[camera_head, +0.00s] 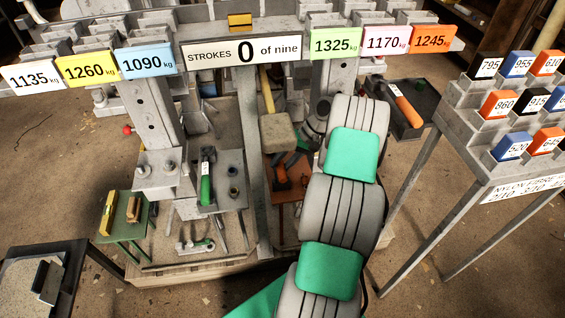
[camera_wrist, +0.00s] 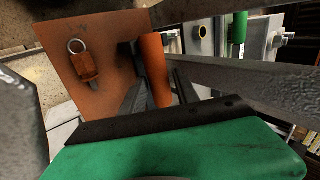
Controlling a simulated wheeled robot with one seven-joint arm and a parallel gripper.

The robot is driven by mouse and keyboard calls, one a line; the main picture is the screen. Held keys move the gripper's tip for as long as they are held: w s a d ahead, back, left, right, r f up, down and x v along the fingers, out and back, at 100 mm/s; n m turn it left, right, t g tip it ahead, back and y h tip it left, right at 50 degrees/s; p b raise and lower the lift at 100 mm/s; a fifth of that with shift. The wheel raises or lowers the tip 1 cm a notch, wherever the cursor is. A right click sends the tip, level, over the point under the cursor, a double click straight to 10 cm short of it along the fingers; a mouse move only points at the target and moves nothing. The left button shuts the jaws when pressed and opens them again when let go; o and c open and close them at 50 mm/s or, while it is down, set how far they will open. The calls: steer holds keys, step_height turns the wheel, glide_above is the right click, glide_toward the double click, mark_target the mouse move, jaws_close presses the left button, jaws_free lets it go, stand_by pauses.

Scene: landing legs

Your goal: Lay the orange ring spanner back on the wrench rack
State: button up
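In the head view my arm covers most of the gripper, above a rust-orange board (camera_head: 286,217). That board (camera_wrist: 110,30) also shows in the wrist view, with a small orange piece with a metal ring (camera_wrist: 85,66) on it. Another orange-handled tool (camera_head: 405,105) lies on a dark tray at right. I cannot tell which surface is the wrench rack.
A grey upright (camera_head: 253,165) stands close left of the board. A green-handled tool (camera_head: 206,187) lies on the grey plate beyond it. A mallet (camera_head: 278,133) stands behind the board. A stepped stand of numbered blocks (camera_head: 500,108) is at right. Open floor (camera_head: 430,280) lies at front right.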

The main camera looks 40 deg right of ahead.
steer(key=shift+o, duration=1.3)
steer(key=p+v, duration=0.2)
steer(key=v, duration=0.5)
steer(key=shift+d+r, duration=0.2)
steer(key=shift+r, duration=0.15)
steer(key=shift+s, duration=0.1)
